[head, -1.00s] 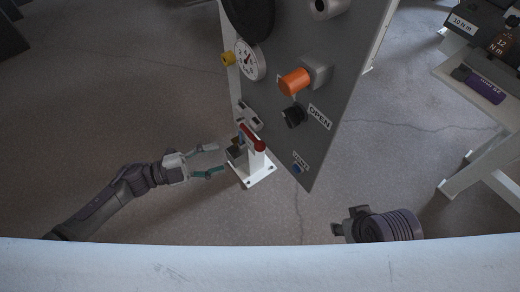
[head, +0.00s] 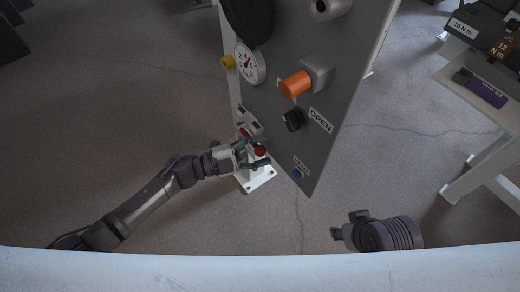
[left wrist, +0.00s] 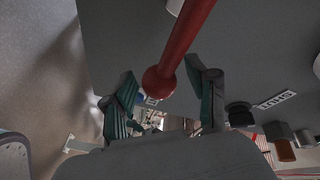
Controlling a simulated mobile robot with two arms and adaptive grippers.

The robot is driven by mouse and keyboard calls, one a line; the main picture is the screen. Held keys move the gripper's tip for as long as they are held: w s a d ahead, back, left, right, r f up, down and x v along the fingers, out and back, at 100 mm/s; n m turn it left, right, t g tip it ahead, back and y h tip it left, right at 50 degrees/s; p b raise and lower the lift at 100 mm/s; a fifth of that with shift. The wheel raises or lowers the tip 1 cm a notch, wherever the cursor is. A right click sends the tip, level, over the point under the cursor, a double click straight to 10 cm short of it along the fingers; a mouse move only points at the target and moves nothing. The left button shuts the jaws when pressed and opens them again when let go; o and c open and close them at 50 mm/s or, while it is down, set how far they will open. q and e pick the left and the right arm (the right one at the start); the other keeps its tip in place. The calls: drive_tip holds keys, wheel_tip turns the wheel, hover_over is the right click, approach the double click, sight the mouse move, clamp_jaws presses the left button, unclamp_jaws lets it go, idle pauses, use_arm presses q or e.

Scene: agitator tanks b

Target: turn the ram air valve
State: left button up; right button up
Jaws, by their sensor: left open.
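A red lever with a ball end (head: 260,151) belongs to a valve on a white stand (head: 261,184) at the panel's lower left edge. In the left wrist view the red lever (left wrist: 187,38) runs down between the fingers, and its ball sits between them, with gaps on both sides. My left gripper (head: 254,154) is open around the lever end; it also shows in the left wrist view (left wrist: 161,75). It hides part of the valve. My right gripper (head: 343,226) is low at right, away from the panel. No label naming the ram air valve is readable.
A shelf with tools (head: 487,88) stands at right. Floor on the left is clear.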

use_arm(q)
drive_tip(key=shift+c, duration=0.2)
clamp_jaws()
